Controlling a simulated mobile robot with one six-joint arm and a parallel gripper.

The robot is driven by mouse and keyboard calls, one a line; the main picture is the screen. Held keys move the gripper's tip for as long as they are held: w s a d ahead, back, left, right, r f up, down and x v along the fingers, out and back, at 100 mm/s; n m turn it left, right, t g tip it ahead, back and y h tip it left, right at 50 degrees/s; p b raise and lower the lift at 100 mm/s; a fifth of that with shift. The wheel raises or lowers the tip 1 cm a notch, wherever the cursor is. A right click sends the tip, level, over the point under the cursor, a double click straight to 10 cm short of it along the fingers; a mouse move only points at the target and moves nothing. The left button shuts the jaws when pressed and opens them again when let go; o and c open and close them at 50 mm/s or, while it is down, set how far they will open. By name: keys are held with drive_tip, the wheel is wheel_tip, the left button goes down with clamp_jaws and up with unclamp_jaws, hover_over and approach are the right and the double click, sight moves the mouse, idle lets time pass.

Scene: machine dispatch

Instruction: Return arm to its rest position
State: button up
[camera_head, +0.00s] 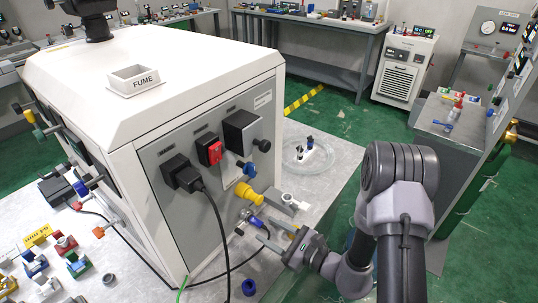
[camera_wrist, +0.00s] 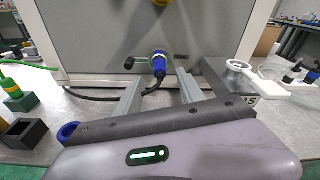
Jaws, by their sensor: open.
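My gripper (camera_head: 274,234) is low beside the machine's side panel in the head view. In the wrist view its two grey fingers (camera_wrist: 160,96) stand apart, with nothing clamped between them. A blue plug (camera_wrist: 158,64) with a black cable sits on the panel just beyond the fingertips. In the wrist view the cable runs down between the fingers. The blue plug also shows in the head view (camera_head: 256,221), close to the gripper. I cannot tell whether a finger touches the cable. My arm reaches in from the lower right.
The white fume machine (camera_head: 75,66) stands close on the left; a yellow fitting (camera_head: 245,191) juts from its panel. A grey bracket with a white ring (camera_head: 287,199) and a glass dish (camera_head: 307,155) are nearby. Green floor (camera_head: 315,122) is open behind; a grey cabinet (camera_head: 450,132) stands right.

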drive_tip(key=s+a+r+n+g+y, duration=0.1)
drive_tip(key=s+a+r+n+g, duration=0.25)
drive_tip(key=r, duration=0.35)
drive_tip(key=s+a+r+n+g+y, duration=0.25)
drive_tip(key=s+r+n+g, duration=0.2)
drive_tip(key=r, duration=0.25)
drive_tip(key=s+d+r+n+g+h, duration=0.2)
drive_tip(key=s+r+n+g+h, duration=0.15)
drive_tip(key=s+n+h, duration=0.5)
drive_tip(key=s+d+r+n+t+h, duration=0.1)
drive_tip(key=s+d+r+t+h, duration=0.1)
drive_tip(key=d, duration=0.4)
drive_tip(key=s+d+r+n+t+h, duration=0.1)
drive_tip(key=s+d+r+t+h, duration=0.2)
drive_tip(key=d+r+t, duration=0.1)
drive_tip(key=d+t, duration=0.1)
drive_tip(key=d, duration=0.1)
drive_tip(key=shift+s+d, duration=0.25)
drive_tip(key=shift+d, duration=0.1)
